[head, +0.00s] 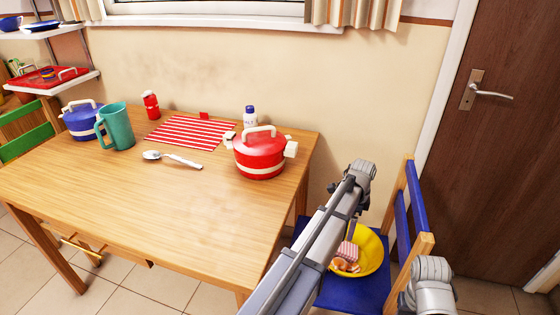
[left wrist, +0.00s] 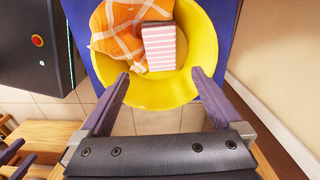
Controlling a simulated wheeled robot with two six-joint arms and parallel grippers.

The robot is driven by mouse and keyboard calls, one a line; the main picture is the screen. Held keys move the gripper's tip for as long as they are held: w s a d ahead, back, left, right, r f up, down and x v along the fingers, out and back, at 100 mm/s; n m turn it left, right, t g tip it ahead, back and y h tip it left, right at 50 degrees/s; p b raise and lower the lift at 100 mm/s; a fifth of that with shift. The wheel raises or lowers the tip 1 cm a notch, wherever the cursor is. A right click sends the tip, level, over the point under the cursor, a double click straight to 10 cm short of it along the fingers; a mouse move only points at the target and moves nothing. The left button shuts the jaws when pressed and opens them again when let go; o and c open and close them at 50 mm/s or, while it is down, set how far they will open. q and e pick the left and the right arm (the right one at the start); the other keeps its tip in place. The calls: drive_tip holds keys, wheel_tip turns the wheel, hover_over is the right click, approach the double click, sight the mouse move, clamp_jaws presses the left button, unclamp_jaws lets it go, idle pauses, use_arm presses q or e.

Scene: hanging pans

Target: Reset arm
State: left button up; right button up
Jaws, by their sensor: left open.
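My left arm reaches across the head view toward a blue chair, and its gripper is mostly hidden behind the arm there. In the left wrist view my left gripper (left wrist: 161,77) is open, its two fingers apart over the near side of a yellow bowl (left wrist: 158,92). Nothing is held between the fingers. The bowl also shows in the head view (head: 372,256), on the chair seat. It holds an orange-and-white checked cloth (left wrist: 112,30) and a pink-and-white striped item (left wrist: 158,47). My right gripper is not in view; only a right arm joint shows at lower right.
The blue chair (head: 419,215) has its back to the right of the bowl. The wooden table (head: 180,215) holds a red pot (head: 260,158), a spoon (head: 172,158), a teal jug (head: 117,128) and a blue pot (head: 80,122). Its front part is clear. A brown door (head: 505,150) stands right.

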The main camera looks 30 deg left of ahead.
use_arm(q)
drive_tip(key=s+d+r+n+p, duration=0.5)
drive_tip(key=s+d+r+p, duration=0.1)
drive_tip(key=s+r+p, duration=0.6)
drive_tip(key=s+d+r+n+y+p, duration=0.1)
drive_tip(key=s+d+r+n+p, duration=0.4)
drive_tip(key=s+r+p, duration=0.7)
drive_tip(key=shift+d+r, duration=0.3)
drive_tip(key=shift+d, duration=0.85)
